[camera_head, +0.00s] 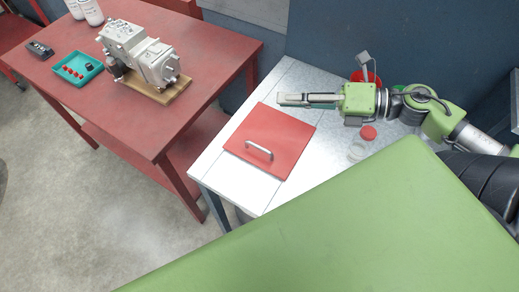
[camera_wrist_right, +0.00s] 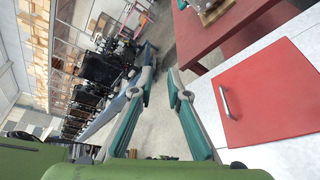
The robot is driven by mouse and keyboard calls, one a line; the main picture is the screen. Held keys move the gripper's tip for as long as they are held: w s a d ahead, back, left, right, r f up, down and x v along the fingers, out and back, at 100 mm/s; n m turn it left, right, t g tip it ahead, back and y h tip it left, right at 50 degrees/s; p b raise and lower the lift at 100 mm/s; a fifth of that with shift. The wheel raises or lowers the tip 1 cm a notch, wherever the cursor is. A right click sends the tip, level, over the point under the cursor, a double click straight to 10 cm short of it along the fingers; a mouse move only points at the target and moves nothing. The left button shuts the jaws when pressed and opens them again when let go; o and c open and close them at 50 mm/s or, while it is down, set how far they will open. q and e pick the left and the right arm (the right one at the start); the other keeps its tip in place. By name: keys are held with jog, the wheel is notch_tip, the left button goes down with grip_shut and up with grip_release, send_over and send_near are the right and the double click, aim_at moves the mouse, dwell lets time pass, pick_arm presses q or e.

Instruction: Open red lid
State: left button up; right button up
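The red lid (camera_head: 270,137) is a flat square panel with a silver bar handle (camera_head: 258,150) near its front edge. It lies flat and closed on the white-grey metal worktop. It also shows at the right of the right wrist view (camera_wrist_right: 266,98), handle upright in the picture. My right gripper (camera_head: 281,99) is above the far edge of the lid, pointing left, apart from the handle. In the right wrist view its two fingers (camera_wrist_right: 162,80) have a gap between them, with only floor behind. It holds nothing. My left gripper is not in view.
A red table (camera_head: 200,62) at left bears a grey engine part (camera_head: 143,55) on a wooden board and a teal tray (camera_head: 77,68). A red round cap (camera_head: 368,132) lies on the metal worktop (camera_head: 222,172) below my right arm. A large green surface fills the front.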

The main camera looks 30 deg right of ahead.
notch_tip(320, 180, down, 12)
jog(key=f+b, duration=0.1)
jog(key=b, duration=1.2)
send_near(259, 147)
jog(key=shift+w+a+f, duration=0.8)
jog(key=shift+w+f, duration=0.05)
jog(key=shift+w, duration=0.05)
jog(key=x, duration=0.6)
jog(key=shift+r, duration=0.4)
jog(key=shift+p+x, duration=0.35)
jog(key=shift+x, duration=0.5)
jog(key=shift+s+f, duration=0.1)
jog(key=shift+c, duration=0.3)
grip_shut()
